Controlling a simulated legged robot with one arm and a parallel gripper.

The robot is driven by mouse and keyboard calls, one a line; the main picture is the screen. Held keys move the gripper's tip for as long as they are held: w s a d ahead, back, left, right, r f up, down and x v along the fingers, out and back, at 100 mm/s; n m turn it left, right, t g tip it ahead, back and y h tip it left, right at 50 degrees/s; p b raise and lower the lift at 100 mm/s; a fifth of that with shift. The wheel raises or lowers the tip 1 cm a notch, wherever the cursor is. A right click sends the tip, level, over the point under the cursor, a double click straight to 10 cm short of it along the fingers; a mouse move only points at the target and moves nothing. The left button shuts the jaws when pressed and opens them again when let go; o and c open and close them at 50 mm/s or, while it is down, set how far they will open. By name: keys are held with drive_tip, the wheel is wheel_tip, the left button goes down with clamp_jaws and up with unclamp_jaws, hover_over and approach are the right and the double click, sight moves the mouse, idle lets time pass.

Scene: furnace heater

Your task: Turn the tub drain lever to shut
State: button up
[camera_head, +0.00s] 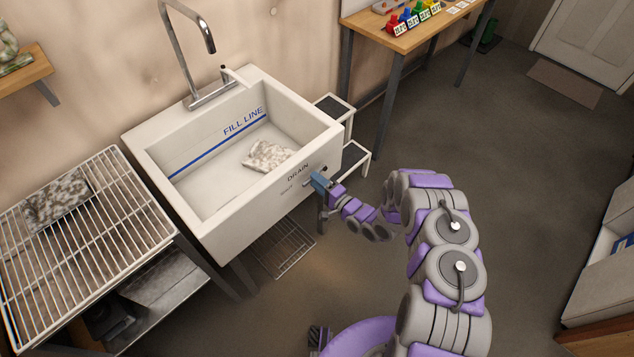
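The white tub (222,237) has a blue "FILL LINE" mark inside and the word "DRAIN" on its front wall. The drain lever (308,183) is a small dark part just below that word, at the right of the front wall. My gripper (317,180) is at the lever, with its blue-grey end close against the tub front. It covers part of the lever, so I cannot tell the lever's exact angle or whether the fingers are closed on it.
A wire rack (90,245) with another speckled block stands at the left. A tall faucet (190,40) rises behind the tub. A small step stool (352,160) stands at the tub's right, and a wooden table (420,35) behind it.

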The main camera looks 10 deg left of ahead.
drive_tip(key=shift+o, duration=0.6)
drive_tip(key=shift+s+r, duration=0.1)
drive_tip(key=p+v, duration=0.1)
drive_tip(key=v, duration=1.6)
drive_tip(key=shift+s+d, duration=0.1)
